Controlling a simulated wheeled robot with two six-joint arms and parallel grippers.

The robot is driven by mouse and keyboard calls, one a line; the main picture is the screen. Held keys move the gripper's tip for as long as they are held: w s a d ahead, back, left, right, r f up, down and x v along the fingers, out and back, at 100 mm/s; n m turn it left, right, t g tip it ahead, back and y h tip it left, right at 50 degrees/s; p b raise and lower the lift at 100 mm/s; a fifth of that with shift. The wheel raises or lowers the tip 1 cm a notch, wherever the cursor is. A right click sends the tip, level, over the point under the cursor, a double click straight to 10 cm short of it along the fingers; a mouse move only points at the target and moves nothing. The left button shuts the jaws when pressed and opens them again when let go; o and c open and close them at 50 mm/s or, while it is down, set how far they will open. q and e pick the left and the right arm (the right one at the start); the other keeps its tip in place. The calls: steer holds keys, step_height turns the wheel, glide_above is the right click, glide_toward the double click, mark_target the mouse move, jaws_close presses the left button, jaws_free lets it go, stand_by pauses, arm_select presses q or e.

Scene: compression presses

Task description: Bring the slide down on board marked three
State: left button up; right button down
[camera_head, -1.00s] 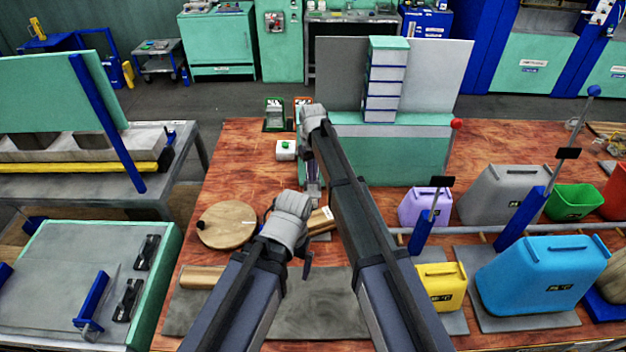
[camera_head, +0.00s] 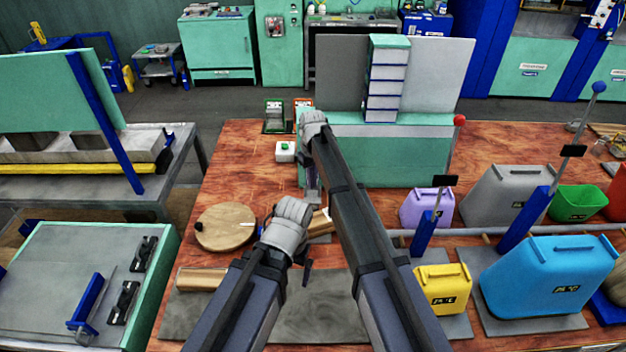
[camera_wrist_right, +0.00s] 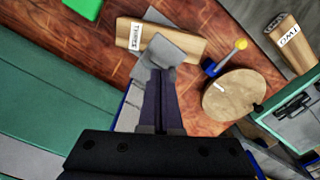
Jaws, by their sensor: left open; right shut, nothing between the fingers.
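The board marked three is a pale wood block (camera_wrist_right: 185,48) lying flat in the right wrist view, with its label at the left end. A grey plate (camera_wrist_right: 170,50) crosses over part of it. In the head view the board (camera_head: 322,219) shows only partly beside my left wrist. My right gripper (camera_wrist_right: 163,75) is shut and empty, its tips at the grey plate's near edge; I cannot tell whether they touch. In the head view it points down (camera_head: 313,188) by the teal press. My left gripper (camera_head: 306,272) is open, lower down, mostly hidden behind its wrist.
A round wooden disc (camera_wrist_right: 235,95) lies near a yellow-knobbed lever (camera_wrist_right: 240,44). A board marked two (camera_wrist_right: 290,42) lies beyond. The teal press (camera_head: 390,155) stands at the back.

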mark_target(313, 197)
steer(key=shift+f+b, duration=5.45)
steer(key=shift+f, duration=0.1)
steer(key=shift+r, duration=0.1)
steer(key=shift+r+p, duration=3)
steer(key=shift+p, duration=0.1)
steer(key=shift+s+f, duration=0.1)
steer(key=shift+s, duration=0.15)
steer(key=s+d+f+m+b, duration=0.1)
steer(key=s+d, duration=0.2)
steer(key=s, duration=1.3)
steer(key=s+d+f+m+h+b, duration=0.1)
steer(key=s+d, duration=0.2)
steer(key=s, duration=1.3)
steer(key=shift+s, duration=0.25)
steer(key=shift+f, duration=0.1)
